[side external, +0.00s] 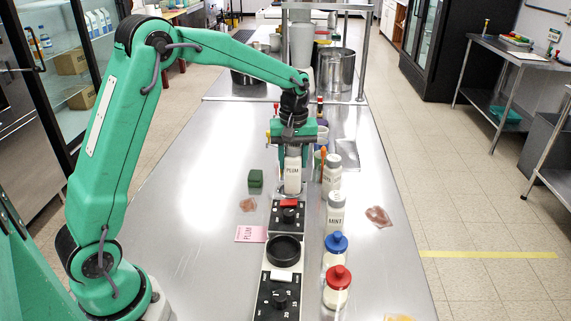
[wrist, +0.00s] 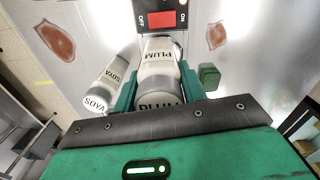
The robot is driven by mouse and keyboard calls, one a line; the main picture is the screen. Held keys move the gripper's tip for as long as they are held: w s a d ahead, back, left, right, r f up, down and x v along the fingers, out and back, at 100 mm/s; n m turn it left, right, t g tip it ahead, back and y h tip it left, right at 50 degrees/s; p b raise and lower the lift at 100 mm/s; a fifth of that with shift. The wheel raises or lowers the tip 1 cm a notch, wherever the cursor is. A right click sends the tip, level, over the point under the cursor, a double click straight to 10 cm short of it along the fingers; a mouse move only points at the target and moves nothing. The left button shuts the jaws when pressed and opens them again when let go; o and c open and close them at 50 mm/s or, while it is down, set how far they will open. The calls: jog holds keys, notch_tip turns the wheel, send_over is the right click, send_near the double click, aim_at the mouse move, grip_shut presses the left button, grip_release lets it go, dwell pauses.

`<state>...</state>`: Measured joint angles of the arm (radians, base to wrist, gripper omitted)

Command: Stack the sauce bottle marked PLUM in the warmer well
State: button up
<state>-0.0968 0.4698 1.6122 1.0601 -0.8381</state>
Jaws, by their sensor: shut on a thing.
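The sauce bottle marked PLUM (side external: 292,181) is white and upright in the side view, just behind the far end of the warmer. My gripper (side external: 293,158) is shut on it. In the wrist view the PLUM bottle (wrist: 158,60) sits between my two green fingers (wrist: 159,88), with its label showing on body and top. I cannot tell whether its base touches the counter. The warmer well (side external: 285,250) is a round black ring in the middle of the warmer, nearer the camera than the bottle. It looks empty. The well is out of the wrist view.
The warmer's red switch (side external: 289,203) lies between bottle and well. To the right stand a SOYA bottle (wrist: 107,85), a MINT bottle (side external: 335,214), a blue-capped jar (side external: 336,249) and a red-capped jar (side external: 338,289). A green block (side external: 255,178) and pink card (side external: 251,234) lie left.

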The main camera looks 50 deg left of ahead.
aim_at(291, 172)
jog(key=shift+w+a+f, duration=0.2)
jog(key=shift+a+f, duration=0.1)
jog(key=shift+a, duration=0.2)
jog(key=shift+w+a+f, duration=0.2)
jog(key=shift+a+f, duration=0.05)
jog(key=shift+a, duration=0.2)
jog(key=shift+f, duration=2)
jog(key=shift+f, duration=0.35)
jog(key=o, duration=1.1)
notch_tip(291, 172, up, 13)
jog(key=shift+f, duration=0.15)
